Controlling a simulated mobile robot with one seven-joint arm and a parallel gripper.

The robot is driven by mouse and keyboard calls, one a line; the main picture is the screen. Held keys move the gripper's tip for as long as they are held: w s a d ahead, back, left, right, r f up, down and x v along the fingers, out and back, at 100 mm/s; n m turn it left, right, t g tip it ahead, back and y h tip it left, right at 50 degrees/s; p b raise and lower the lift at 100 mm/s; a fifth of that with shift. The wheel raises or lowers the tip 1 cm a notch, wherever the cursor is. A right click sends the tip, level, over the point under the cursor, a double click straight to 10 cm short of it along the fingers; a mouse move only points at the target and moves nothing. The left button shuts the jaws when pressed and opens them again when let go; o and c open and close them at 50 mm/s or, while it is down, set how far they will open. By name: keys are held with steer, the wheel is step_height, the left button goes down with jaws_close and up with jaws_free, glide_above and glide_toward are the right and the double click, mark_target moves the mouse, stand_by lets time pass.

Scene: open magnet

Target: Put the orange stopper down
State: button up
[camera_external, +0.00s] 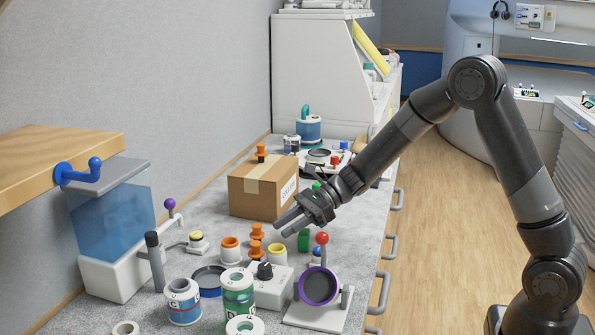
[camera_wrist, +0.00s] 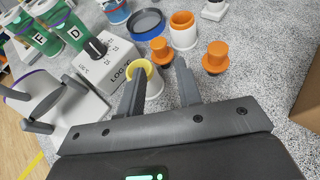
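My gripper (camera_external: 283,223) is above the counter, in front of the cardboard box; its fingers are apart with nothing held between them, as the wrist view (camera_wrist: 160,72) shows. Two orange stoppers stand on the grey counter: one (camera_external: 257,231) farther back and one (camera_external: 255,250) nearer. In the wrist view one orange stopper (camera_wrist: 160,50) is just beyond the fingertips and another (camera_wrist: 216,57) is to the right. None touches the gripper.
A white container with an orange rim (camera_external: 231,252) and one with a yellow rim (camera_external: 277,254) stand close by. A white box with a black knob (camera_external: 268,290), a purple-ringed stand (camera_external: 318,288) and several labelled jars crowd the front. A blue tank (camera_external: 112,225) stands left.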

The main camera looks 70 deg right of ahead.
mark_target(258, 242)
steer(key=x, duration=0.6)
steer(key=shift+w+a+r, duration=0.2)
steer(key=shift+w+a, duration=0.1)
steer(key=shift+a, duration=0.1)
steer(key=shift+c, duration=0.4)
jaws_close()
